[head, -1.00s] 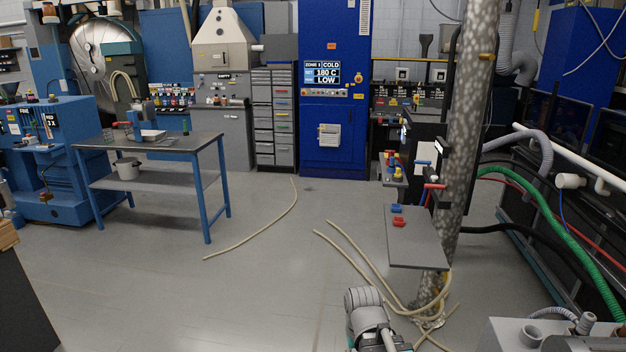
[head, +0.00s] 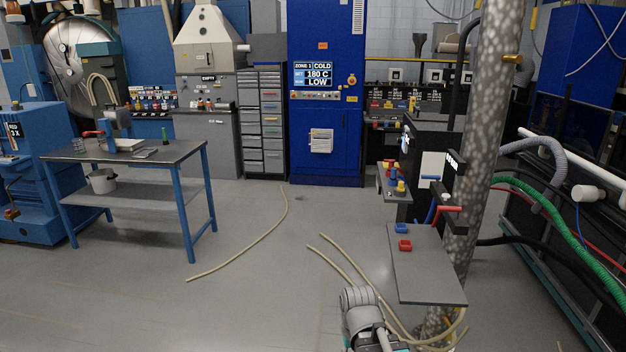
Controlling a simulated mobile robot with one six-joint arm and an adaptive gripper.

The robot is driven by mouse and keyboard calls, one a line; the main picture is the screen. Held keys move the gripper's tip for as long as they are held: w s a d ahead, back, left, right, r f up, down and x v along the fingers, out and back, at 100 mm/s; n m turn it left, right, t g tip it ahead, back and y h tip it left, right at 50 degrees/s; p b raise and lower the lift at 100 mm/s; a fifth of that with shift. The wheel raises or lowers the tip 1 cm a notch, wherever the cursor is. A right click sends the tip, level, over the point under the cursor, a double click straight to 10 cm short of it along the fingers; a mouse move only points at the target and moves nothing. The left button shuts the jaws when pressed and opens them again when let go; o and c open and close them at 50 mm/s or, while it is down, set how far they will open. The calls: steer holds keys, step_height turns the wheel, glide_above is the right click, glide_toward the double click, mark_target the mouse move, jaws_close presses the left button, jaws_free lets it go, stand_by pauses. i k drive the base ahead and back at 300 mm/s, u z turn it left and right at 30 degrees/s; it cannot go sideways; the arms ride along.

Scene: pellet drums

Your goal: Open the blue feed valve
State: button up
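I cannot tell for certain which part is the blue feed valve. A small blue piece (head: 401,228) sits on a grey plate (head: 430,280) at the right, with a red piece (head: 405,245) in front of it. Behind the plate, a dark panel stand (head: 424,150) carries a red handle (head: 447,209) and a narrow blue part (head: 431,213) beside it. A small shelf on the stand holds yellow, red and blue pieces (head: 395,180). A grey and white section of my arm shows at the bottom centre, short of the plate. My gripper is not visible.
A speckled column (head: 484,150) stands right beside the plate. Pale hoses (head: 345,262) lie on the floor in front of it. A blue-legged table (head: 130,152) is at the left. A blue cabinet (head: 326,120) stands at the back.

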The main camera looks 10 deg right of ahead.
mark_target(437, 178)
steer(key=z, duration=0.15)
steer(key=i, duration=0.8)
steer(key=z, duration=0.5)
steer(key=i, duration=1.05)
steer(key=z, duration=0.25)
steer(key=k, duration=0.65)
steer(key=u, duration=0.25)
steer(key=i, duration=0.85)
